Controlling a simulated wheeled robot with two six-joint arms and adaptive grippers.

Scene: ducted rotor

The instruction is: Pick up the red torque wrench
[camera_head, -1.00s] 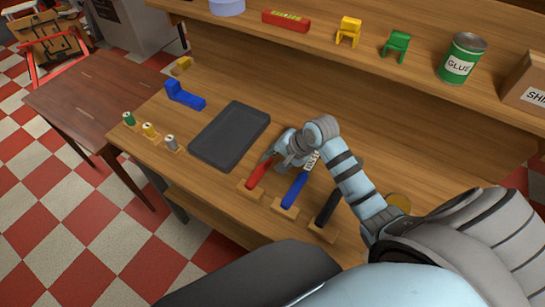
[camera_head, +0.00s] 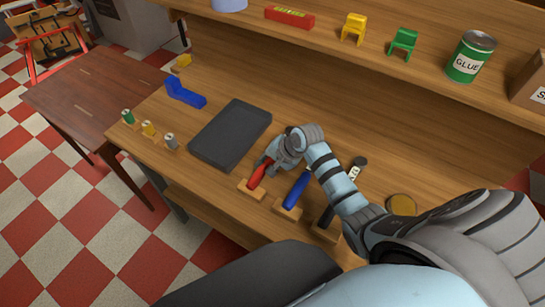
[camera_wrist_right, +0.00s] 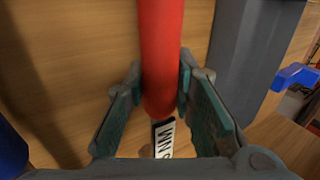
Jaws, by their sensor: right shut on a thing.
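The red torque wrench (camera_head: 257,175) stands tilted at its small wooden holder (camera_head: 250,190) on the workbench, to the right of the dark tray. My right gripper (camera_head: 268,163) is shut on its red handle. In the right wrist view the red torque wrench (camera_wrist_right: 160,55) runs between the two fingers of the right gripper (camera_wrist_right: 158,95), which press on both sides. A pale label with dark print shows below the handle there. The wrench's far end is hidden behind the gripper in the head view. My left gripper is not in view.
A blue-handled wrench (camera_head: 297,190) and a black-handled one (camera_head: 328,215) stand close by on the right. A dark tray (camera_head: 230,134) lies to the left. The shelf above holds a green glue can (camera_head: 469,57) and small chairs.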

